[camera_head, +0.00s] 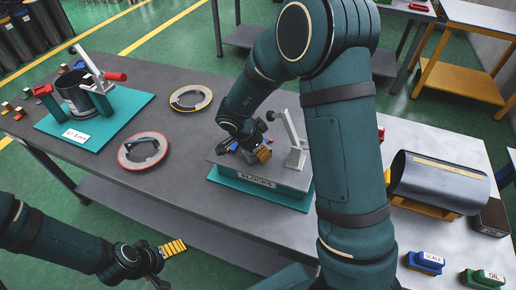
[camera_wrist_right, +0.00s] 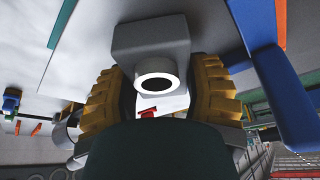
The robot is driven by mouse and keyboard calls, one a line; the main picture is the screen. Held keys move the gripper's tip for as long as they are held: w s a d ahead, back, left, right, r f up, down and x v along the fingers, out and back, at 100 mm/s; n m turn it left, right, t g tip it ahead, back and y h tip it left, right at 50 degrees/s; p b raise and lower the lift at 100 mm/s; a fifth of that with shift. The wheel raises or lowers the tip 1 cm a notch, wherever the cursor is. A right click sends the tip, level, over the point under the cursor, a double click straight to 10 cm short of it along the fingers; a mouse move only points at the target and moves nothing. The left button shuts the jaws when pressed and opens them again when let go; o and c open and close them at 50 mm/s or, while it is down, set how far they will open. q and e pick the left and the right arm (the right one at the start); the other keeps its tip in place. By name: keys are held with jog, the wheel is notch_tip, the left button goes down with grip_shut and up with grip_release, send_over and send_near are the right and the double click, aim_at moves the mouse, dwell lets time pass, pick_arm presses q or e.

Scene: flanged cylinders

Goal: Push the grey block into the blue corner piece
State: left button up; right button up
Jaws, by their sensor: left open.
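In the right wrist view the grey block (camera_wrist_right: 150,38), with a round white-rimmed boss facing me, lies just beyond my right gripper (camera_wrist_right: 158,75). Its yellow ribbed fingers stand on both sides of the boss; whether they touch it is unclear. A blue piece (camera_wrist_right: 282,85), apparently the blue corner piece, is to the right, apart from the fingers. In the head view my right gripper (camera_head: 262,153) is low over the grey plate marked BLOCKS (camera_head: 285,178), and my arm hides much there. A little blue (camera_head: 233,146) shows beside it. My left gripper (camera_head: 172,248) is open and empty at lower left.
A grey upright clamp (camera_head: 293,142) stands on the plate close right of my right gripper. A teal-based fixture (camera_head: 95,110) is at far left, a large grey cylinder (camera_head: 440,180) at right.

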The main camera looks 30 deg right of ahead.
pick_arm(q)
jog(key=shift+r, duration=0.15)
pick_arm(e)
jog(key=shift+d, duration=0.1)
jog(key=shift+w+d+r+p, duration=0.2)
jog(key=shift+d+p, duration=0.05)
jog(key=shift+p, duration=0.2)
jog(key=shift+w+d+p, duration=0.15)
jog(key=shift+d+p, duration=0.15)
jog(key=shift+d, duration=0.15)
pick_arm(q)
jog(key=shift+w+r, duration=0.5)
jog(key=shift+r, duration=0.2)
